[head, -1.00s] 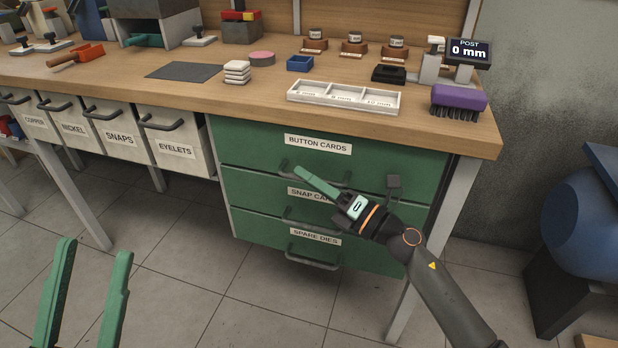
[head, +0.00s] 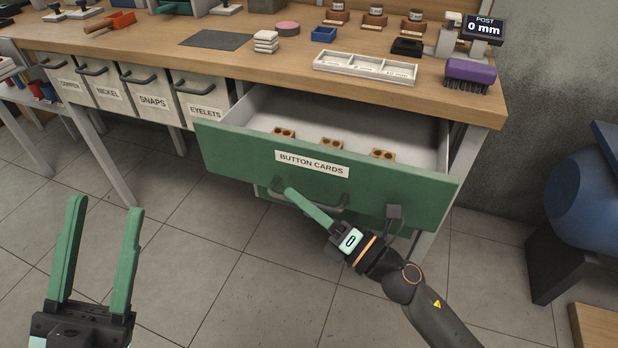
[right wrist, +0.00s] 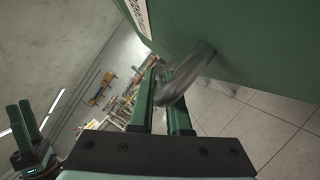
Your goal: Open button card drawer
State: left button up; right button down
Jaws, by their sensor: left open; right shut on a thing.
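The button card drawer (head: 225,150) is pulled well out from under the workbench. Its green front carries a BUTTON CARDS label (head: 312,163), and several brown button cards (head: 331,145) show inside its pale interior. My right gripper (head: 292,194) is at the lower part of the drawer front, shut on the drawer's handle (head: 330,205). In the right wrist view the dark handle (right wrist: 187,73) passes at the green fingers (right wrist: 160,85), close to the green front. My left gripper (head: 104,210) is open and empty over the floor at the lower left, away from the drawer.
The workbench (head: 290,72) holds a white divided tray (head: 364,68), a purple brush (head: 470,72) and a POST display reading 0 mm (head: 484,28). White labelled bins hang at the left. A blue rounded object (head: 580,195) stands at the right. The floor before the drawer is clear.

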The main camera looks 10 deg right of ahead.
jog(key=shift+s+a, duration=0.65)
jog(key=shift+s, duration=0.3)
jog(key=shift+s+a, duration=0.6)
jog(key=shift+s, duration=0.35)
jog(key=c, duration=0.9)
grip_release()
jog(key=shift+b+v, duration=1.05)
jog(key=shift+v, duration=5.25)
jog(key=shift+w+f, duration=0.1)
